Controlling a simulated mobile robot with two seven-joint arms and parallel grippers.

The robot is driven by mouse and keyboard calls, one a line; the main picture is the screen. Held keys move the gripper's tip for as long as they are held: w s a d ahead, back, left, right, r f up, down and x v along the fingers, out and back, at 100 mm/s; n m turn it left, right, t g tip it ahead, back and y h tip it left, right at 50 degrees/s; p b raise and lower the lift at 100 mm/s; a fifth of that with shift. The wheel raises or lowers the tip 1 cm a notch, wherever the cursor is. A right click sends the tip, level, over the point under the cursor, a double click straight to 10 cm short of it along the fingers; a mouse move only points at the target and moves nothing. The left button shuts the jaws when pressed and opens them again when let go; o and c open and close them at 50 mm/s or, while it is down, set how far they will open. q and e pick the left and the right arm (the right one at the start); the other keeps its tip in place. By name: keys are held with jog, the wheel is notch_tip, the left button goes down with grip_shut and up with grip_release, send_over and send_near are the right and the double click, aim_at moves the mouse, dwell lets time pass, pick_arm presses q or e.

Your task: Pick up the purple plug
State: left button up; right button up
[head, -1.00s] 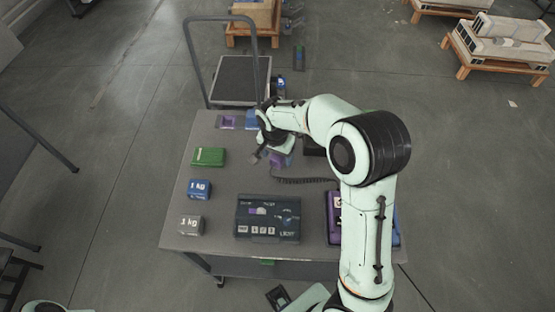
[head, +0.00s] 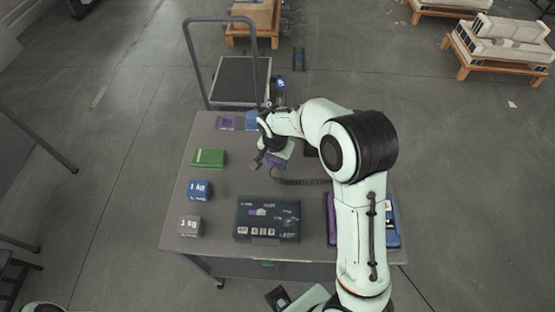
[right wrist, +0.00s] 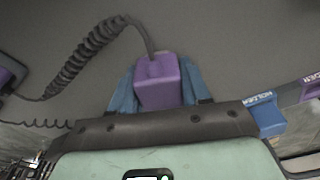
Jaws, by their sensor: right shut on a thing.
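The purple plug (right wrist: 157,80) is between the two bluish fingers of my right gripper (right wrist: 158,90) in the right wrist view. The gripper is shut on it. A dark coiled cord (right wrist: 85,55) runs from the plug's end. In the head view, my right gripper (head: 262,160) is over the back middle of the table, and only a bit of purple shows beside it. The cord (head: 302,181) leads right, towards my arm. I cannot tell whether the plug touches the tabletop.
On the grey table (head: 222,225) stand a green box (head: 208,158), a blue weight (head: 199,190), a grey weight (head: 190,223) and a dark panel box (head: 267,219). Purple (head: 228,122) and blue holders lie at the back edge. A cart (head: 240,80) stands behind.

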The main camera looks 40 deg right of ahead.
pick_arm(q)
jog(key=r+p, duration=0.1)
jog(key=w+r+p, duration=0.1)
jog(key=shift+w+r, duration=0.3)
jog(key=shift+r, duration=0.05)
pick_arm(e)
notch_tip(320, 180, up, 20)
pick_arm(q)
jog(key=w+r+t+p, duration=0.1)
jog(key=w+r+p, duration=0.4)
jog(key=w+r, duration=0.1)
pick_arm(e)
jog(key=d+f+n, duration=0.2)
jog(key=d+n, duration=0.3)
jog(key=d, duration=2.3)
pick_arm(q)
jog(key=shift+g, duration=0.3)
jog(key=shift+s+f+b, duration=1.55)
jog(key=shift+s+f, duration=0.25)
jog(key=shift+s, duration=0.3)
pick_arm(e)
jog(key=shift+s+f, duration=0.2)
jog(key=shift+f, duration=2.4)
jog(key=shift+s+f, duration=0.2)
jog(key=shift+f, duration=2.4)
pick_arm(q)
jog(key=shift+w+r+p, duration=0.4)
jog(key=shift+w+r, duration=0.05)
